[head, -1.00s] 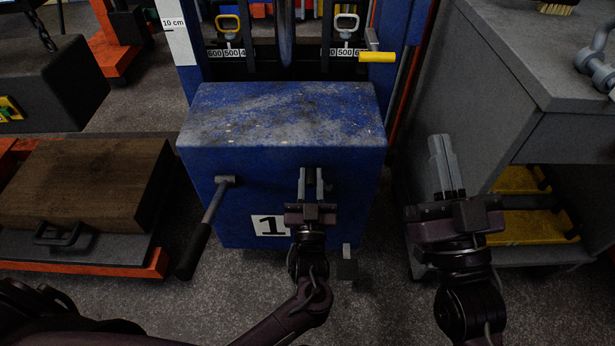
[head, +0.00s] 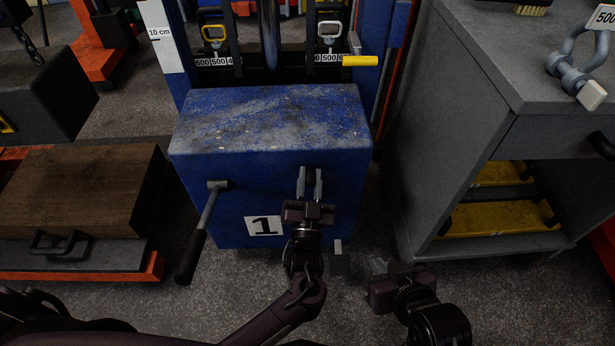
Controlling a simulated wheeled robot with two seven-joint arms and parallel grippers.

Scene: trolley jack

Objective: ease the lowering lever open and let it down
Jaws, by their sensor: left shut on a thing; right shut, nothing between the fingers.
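The blue jack housing (head: 270,135) stands in the middle of the head view, with a "1" label on its front. My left gripper (head: 310,184) is at the right half of this front face, shut on a small dark part that seems to be the lowering lever; the fingers hide most of it. A lever with a black grip (head: 191,255) hangs down at the front's left, apart from my gripper.
A yellow-handled lever (head: 360,61) sticks out at the upper right of the frame. A grey cabinet (head: 455,120) stands at the right, with a shackle (head: 572,72) on top. A wooden block (head: 80,190) lies on an orange-edged platform at the left. Grey floor is free in front.

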